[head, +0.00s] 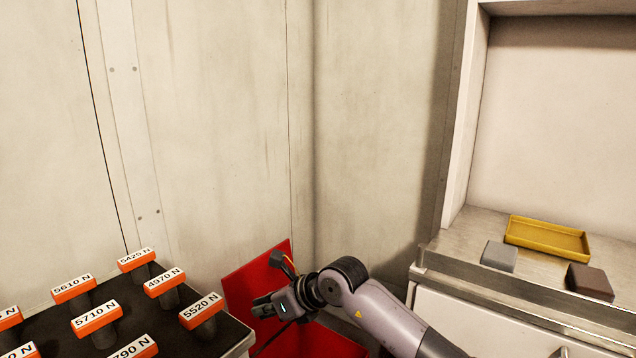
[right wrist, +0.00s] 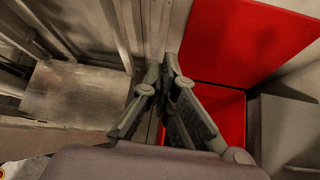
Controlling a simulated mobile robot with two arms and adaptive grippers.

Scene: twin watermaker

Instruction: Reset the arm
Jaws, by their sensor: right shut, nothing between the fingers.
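My right arm comes in from the lower right in the head view. Its gripper (head: 264,308) is in front of a red panel (head: 258,276), just right of the dark table with labelled blocks. In the right wrist view the gripper (right wrist: 172,70) is shut, its fingertips together with nothing between them. The red panel (right wrist: 250,40) shows there beyond the fingers at the upper right. The left gripper is not in view.
Several orange-topped blocks with force labels, such as 5520 N (head: 201,311), stand on the dark table (head: 215,343) at left. At right, a counter (head: 470,240) holds a yellow tray (head: 548,240), a grey block (head: 499,255) and a brown block (head: 590,282). Walls close the back.

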